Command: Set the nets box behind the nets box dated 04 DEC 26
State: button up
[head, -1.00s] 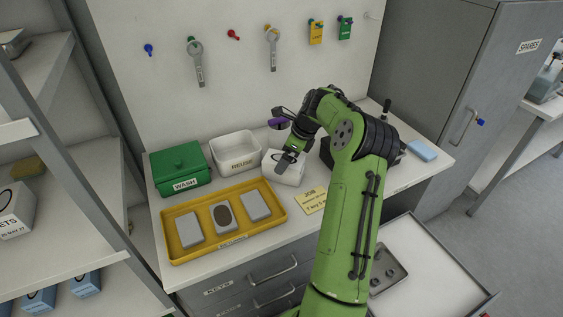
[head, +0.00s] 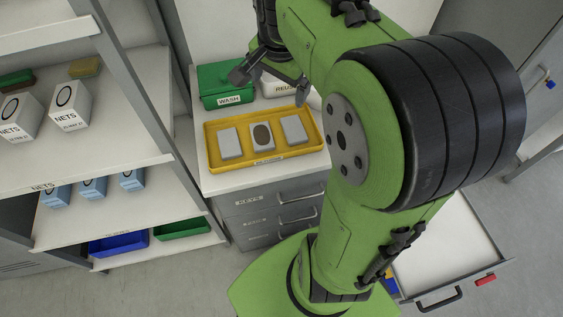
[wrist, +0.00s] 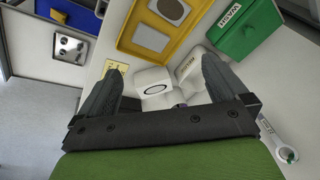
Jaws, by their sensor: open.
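Two white nets boxes with black rings stand side by side on the middle shelf in the head view, a left one (head: 18,115) and a right one (head: 70,104). Their date lines are too small to read surely. A third white box with a black ring (wrist: 155,81) is on the bench in the wrist view, framed between the fingers but apart from them. In the head view my arm hides most of that spot. My gripper (head: 270,84) is open and empty above the back of the bench; its spread fingers also show in the wrist view (wrist: 160,72).
A yellow tray (head: 213,163), green WASH box (head: 222,82) and white REUSE bin (head: 275,90) are on the bench. An open drawer (head: 450,245) juts out at right.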

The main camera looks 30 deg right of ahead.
jog(key=s+a+f+n+t+y, duration=0.1)
jog(key=s+a+n, duration=0.4)
jog(key=s+n, duration=0.25)
jog(key=s+a+f+n+t, duration=0.1)
jog(key=s+a+n+t, duration=0.1)
jog(key=s+a+n, duration=0.35)
jog(key=w+d+r+n+g+p, duration=0.2)
jog(key=w+d+r, duration=0.4)
jog(key=w, duration=0.3)
jog(key=w+d+n+p, duration=0.2)
jog(key=w+d, duration=0.6)
jog(key=d, duration=0.3)
jog(key=w+d+f+n+g+y+p, duration=0.1)
jog(key=d+f, duration=0.4)
jog(key=d, duration=0.4)
jog(key=w+d+f+n+y+p, duration=0.1)
jog(key=d+f, duration=0.4)
jog(key=d, duration=0.5)
jog(key=x, duration=0.3)
jog(key=b+x, duration=0.1)
jog(key=x, duration=0.2)
jog(key=b+x, duration=0.1)
jog(key=x, duration=0.3)
jog(key=shift+s+f, duration=0.15)
jog(key=shift+s, duration=0.2)
jog(key=b+x, duration=0.1)
jog(key=x, duration=0.5)
jog(key=shift+w+a, duration=0.1)
jog(key=shift+a, duration=0.05)
